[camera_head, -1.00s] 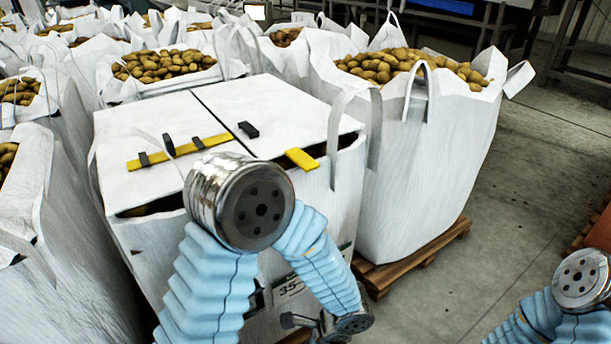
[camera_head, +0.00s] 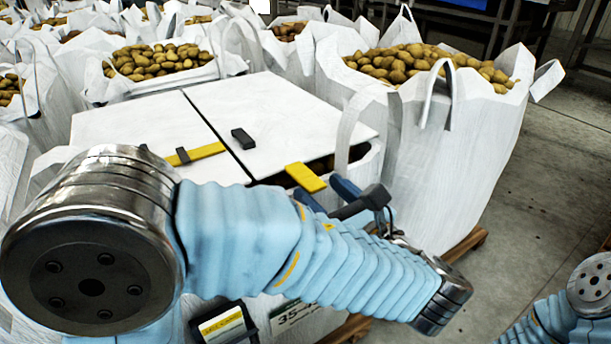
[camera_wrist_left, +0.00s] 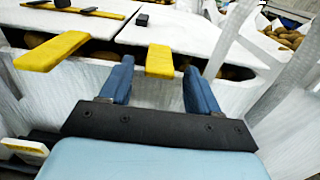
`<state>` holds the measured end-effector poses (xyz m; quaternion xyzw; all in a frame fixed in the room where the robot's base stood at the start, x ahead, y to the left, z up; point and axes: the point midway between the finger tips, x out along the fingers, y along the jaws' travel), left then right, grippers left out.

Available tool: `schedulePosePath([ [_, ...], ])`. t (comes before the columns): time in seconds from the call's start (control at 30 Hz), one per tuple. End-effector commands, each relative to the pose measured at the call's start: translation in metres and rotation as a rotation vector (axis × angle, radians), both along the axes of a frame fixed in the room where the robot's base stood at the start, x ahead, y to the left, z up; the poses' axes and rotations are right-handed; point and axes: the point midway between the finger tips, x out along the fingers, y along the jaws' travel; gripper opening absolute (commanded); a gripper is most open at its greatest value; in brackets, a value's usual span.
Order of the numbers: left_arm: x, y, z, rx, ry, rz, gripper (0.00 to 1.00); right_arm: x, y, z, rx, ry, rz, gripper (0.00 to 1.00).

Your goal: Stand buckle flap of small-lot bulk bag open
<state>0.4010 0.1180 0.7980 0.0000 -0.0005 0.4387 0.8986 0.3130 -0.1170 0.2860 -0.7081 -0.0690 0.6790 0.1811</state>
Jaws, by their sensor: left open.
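The small-lot bulk bag is a white bag with two flat lid flaps lying closed. The right flap (camera_head: 285,112) bears a black block (camera_head: 243,138) and a yellow tab (camera_head: 306,177) sticking out past its front edge. The left flap (camera_head: 140,118) carries a yellow strip (camera_head: 205,152) with black pieces. My left gripper (camera_head: 326,191) is open at the front edge of the right flap. In the left wrist view its blue fingers (camera_wrist_left: 158,85) stand either side of the yellow tab (camera_wrist_left: 160,62), apart from it. My right gripper is out of view.
A second yellow tab (camera_wrist_left: 52,50) sticks out at the left in the wrist view. A full potato bag (camera_head: 450,150) with upright loops stands close on the right. Other potato bags (camera_head: 160,65) crowd behind. Concrete floor (camera_head: 545,190) is free at right.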

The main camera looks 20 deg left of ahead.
Motion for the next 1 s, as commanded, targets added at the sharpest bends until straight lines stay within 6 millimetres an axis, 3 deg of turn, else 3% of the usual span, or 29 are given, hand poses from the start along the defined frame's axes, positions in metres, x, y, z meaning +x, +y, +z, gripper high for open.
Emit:
schedulePosePath([
  [0.1,0.015,0.021,0.000,-0.001,0.001,0.004,0.62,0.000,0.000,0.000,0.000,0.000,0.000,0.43],
  [0.3,0.031,0.040,-0.001,0.000,0.001,0.001,0.62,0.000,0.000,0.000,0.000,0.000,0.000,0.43],
  [0.67,0.035,0.045,-0.001,0.000,0.001,0.000,0.62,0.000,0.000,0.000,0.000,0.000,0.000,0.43],
  [1.0,0.035,0.044,-0.001,0.000,0.001,0.000,0.11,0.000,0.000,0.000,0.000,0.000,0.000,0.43],
])
